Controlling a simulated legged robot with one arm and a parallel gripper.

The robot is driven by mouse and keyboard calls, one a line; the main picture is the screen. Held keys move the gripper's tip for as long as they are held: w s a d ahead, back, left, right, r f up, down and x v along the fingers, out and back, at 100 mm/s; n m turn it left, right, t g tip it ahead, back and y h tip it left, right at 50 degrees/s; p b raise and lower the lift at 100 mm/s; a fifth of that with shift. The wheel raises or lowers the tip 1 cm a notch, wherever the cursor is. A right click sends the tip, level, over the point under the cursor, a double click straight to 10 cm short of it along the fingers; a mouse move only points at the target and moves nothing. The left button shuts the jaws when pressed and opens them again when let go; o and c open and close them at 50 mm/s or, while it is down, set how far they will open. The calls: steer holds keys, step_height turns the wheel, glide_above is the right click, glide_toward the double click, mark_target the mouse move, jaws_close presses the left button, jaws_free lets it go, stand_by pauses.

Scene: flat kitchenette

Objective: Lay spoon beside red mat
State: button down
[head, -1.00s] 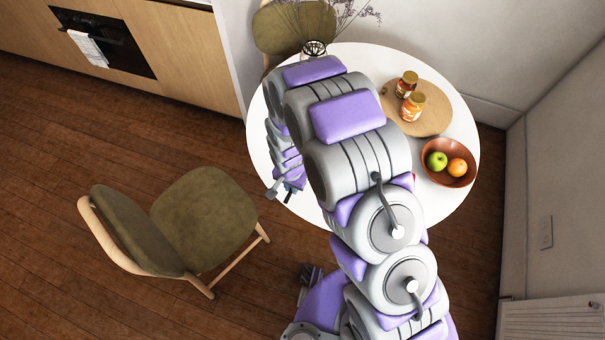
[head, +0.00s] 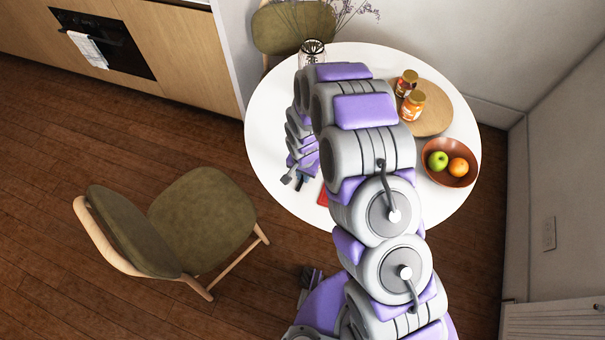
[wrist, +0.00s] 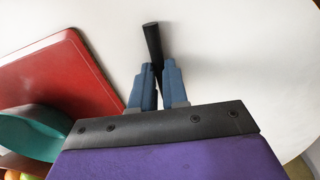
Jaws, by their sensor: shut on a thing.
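My gripper (wrist: 158,92) is shut on the spoon, whose black handle (wrist: 152,42) sticks out past the blue fingertips in the wrist view. The rest of the spoon is hidden by the gripper. I cannot tell whether the spoon touches the white table. The red mat (wrist: 62,72) lies to the left of the fingers in the wrist view, apart from the handle. In the head view my gripper (head: 298,183) is over the table's near left part, and only a sliver of the red mat (head: 323,197) shows beside my arm.
A teal bowl (wrist: 30,130) is at the red mat in the wrist view. On the white table (head: 270,110) stand a fruit bowl (head: 470,178), a round board (head: 437,112) with two jars and a glass vase (head: 312,52). A chair (head: 200,220) stands at the left.

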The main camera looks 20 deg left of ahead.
steer(key=shift+d, duration=0.15)
steer(key=c, duration=1.6)
jaws_free()
steer(key=o, duration=0.5)
steer(key=shift+a+f, duration=0.1)
steer(key=shift+a, duration=0.2)
steer(key=shift+c, duration=0.2)
steer(key=shift+d, duration=0.15)
step_height(320, 180, up, 12)
steer(key=p, duration=0.1)
steer(key=shift+p, duration=0.4)
